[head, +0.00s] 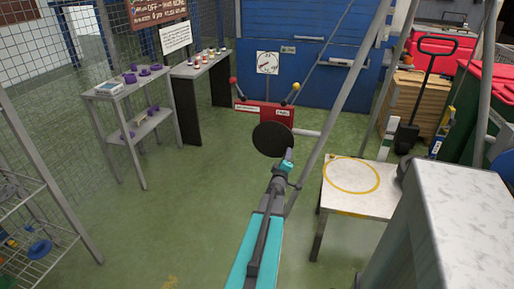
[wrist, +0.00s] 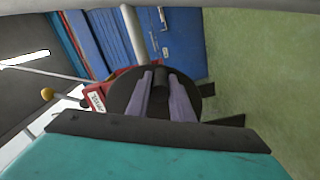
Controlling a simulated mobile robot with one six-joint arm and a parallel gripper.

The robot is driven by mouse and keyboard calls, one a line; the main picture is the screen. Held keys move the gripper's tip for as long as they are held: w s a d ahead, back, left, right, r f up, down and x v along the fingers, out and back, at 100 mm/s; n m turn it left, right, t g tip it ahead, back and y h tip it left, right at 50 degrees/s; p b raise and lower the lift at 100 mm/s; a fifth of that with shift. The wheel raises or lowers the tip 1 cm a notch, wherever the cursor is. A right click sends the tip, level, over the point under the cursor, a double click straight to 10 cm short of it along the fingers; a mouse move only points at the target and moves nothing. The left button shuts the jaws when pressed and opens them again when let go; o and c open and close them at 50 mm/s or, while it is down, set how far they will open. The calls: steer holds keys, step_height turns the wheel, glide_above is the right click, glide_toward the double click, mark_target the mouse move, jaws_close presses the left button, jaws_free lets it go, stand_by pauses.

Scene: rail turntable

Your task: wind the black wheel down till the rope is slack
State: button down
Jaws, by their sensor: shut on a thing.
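The black wheel (head: 272,139) is a dark disc facing me at the middle of the head view, mounted by a grey post. My gripper (head: 288,156) reaches its lower right edge. In the wrist view the wheel (wrist: 120,92) is behind my two purple fingers (wrist: 160,85). The fingers are shut on a dark grip on the wheel, which shows between them. A thin straight line (head: 337,30) slants at the upper right of the head view; I cannot tell if it is the rope, or how tight it is.
A red box (head: 264,112) with a red-knobbed and a yellow-knobbed lever stands behind the wheel. A white table with a yellow ring (head: 335,200) is close on the right. Grey shelves (head: 125,92) stand left. Green floor between is clear.

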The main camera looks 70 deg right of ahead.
steer(key=shift+w+r, duration=0.1)
steer(key=shift+r, duration=0.4)
steer(key=c, duration=1.7)
jaws_free()
steer(key=shift+f, duration=0.1)
steer(key=o, duration=0.3)
steer(key=shift+o, duration=0.2)
steer(key=shift+f, duration=0.2)
steer(key=a+b, duration=0.1)
steer(key=a, duration=0.7)
steer(key=shift+s, duration=0.3)
steer(key=shift+f, duration=0.1)
